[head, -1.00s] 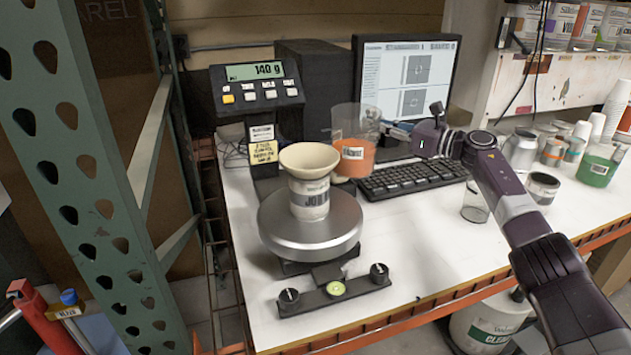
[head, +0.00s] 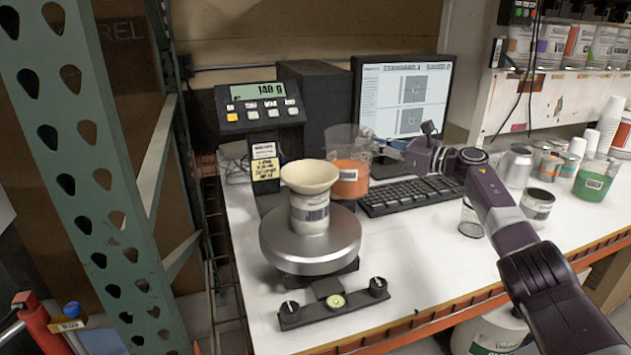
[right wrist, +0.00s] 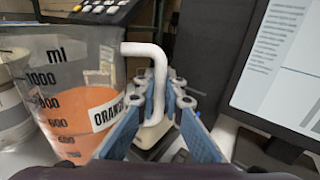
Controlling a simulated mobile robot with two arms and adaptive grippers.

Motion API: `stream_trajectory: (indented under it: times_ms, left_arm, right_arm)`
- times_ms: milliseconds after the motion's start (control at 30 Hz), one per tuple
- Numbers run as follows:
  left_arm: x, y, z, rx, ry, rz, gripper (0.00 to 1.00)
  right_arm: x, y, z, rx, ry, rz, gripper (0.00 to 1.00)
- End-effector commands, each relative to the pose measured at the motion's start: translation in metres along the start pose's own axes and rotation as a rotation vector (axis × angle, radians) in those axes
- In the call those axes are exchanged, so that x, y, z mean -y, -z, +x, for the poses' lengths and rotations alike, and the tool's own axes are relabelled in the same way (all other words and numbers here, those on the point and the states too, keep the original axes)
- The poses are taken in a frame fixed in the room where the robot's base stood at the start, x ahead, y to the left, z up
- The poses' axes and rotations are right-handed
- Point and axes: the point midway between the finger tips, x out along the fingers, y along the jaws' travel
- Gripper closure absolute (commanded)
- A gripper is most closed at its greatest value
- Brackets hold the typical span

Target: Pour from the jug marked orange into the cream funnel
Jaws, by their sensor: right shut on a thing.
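The clear jug marked orange (head: 349,178) holds orange liquid and looks near upright in the head view, just right of and behind the cream funnel. My right gripper (head: 388,152) is shut on the jug's white handle; in the right wrist view, the blue fingers (right wrist: 165,100) flank this handle, with the jug (right wrist: 75,95) on their left. The cream funnel (head: 310,176) sits in the mouth of a labelled pale can (head: 309,213) on the round metal scale pan (head: 290,255). Whether the jug's base touches the table is unclear. My left gripper is out of view.
The scale display (head: 258,105) reads 140 g behind the pan. A keyboard (head: 410,192) and monitor (head: 405,100) stand behind and right of the jug. A clear cup (head: 470,218), cans and a green-filled jug (head: 594,180) are farther right.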

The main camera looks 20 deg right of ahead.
Motion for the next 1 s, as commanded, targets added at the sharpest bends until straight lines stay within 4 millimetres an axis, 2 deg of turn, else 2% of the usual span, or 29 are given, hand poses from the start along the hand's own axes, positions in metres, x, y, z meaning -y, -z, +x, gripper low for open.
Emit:
stream_trajectory:
  times_ms: [33,233,867,1000]
  left_arm:
    - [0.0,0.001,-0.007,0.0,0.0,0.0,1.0]
    - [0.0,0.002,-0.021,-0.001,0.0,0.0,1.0]
    - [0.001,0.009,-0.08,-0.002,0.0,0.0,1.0]
    - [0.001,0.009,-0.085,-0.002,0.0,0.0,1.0]
  right_arm:
    - [-0.001,-0.011,0.0,0.005,-0.001,-0.021,1.0]
    - [-0.005,-0.029,0.0,0.005,0.0,-0.123,1.0]
    - [-0.031,-0.117,-0.001,0.005,0.001,-0.438,1.0]
    - [-0.04,-0.125,-0.001,0.003,0.001,-0.509,1.0]
